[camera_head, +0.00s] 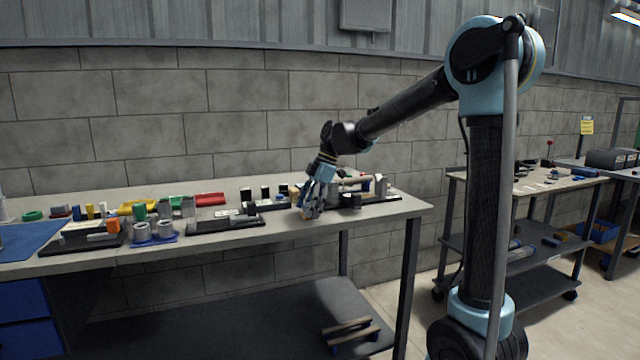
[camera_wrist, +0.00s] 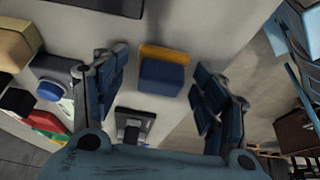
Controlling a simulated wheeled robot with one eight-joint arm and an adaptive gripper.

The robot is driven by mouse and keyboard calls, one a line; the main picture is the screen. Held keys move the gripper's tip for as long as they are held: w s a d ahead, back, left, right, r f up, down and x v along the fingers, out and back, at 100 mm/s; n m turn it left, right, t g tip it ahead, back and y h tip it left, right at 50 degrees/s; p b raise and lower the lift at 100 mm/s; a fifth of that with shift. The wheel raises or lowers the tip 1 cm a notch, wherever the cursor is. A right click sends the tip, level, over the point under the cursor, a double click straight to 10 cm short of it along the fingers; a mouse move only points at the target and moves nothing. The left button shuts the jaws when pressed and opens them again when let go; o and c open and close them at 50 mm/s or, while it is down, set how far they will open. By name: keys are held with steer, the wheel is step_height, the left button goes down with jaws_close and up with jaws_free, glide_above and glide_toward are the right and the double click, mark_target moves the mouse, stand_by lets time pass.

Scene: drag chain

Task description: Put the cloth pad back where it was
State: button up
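My gripper (camera_head: 309,208) is low over the front right part of the workbench (camera_head: 405,208). In the wrist view my gripper (camera_wrist: 160,88) has its two dark blue fingers spread wide. A small blue block-like piece with an orange-yellow side (camera_wrist: 163,72) lies between them, with gaps on both sides. It may be the cloth pad, but its material cannot be told.
A blue mat (camera_head: 25,240) lies at far left. Close right of my gripper is a dark fixture with a rod (camera_head: 352,181). A cart (camera_head: 455,174) stands farther right.

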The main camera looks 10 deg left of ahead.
steer(key=v, duration=1.7)
steer(key=shift+w, duration=0.15)
steer(key=s+d+f+m+t+h, duration=0.1)
steer(key=s+d+f+m, duration=0.5)
steer(key=d, duration=0.5)
steer(key=s+d+f+m+t+h, duration=0.15)
steer(key=s+d+f+m, duration=0.4)
steer(key=d, duration=0.55)
steer(key=s+d+f+m+t, duration=0.1)
steer(key=s+d+f+m, duration=0.5)
steer(key=f, duration=0.3)
steer(key=s+d+f+m+t+h, duration=0.1)
steer(key=s+d+f+m, duration=0.5)
steer(key=s+f, duration=0.3)
steer(key=shift+s+d+f, duration=0.35)
steer(key=shift+f, duration=0.45)
steer(key=shift+m+h, duration=0.25)
steer(key=shift+w+f, duration=0.2)
steer(key=shift+w, duration=0.25)
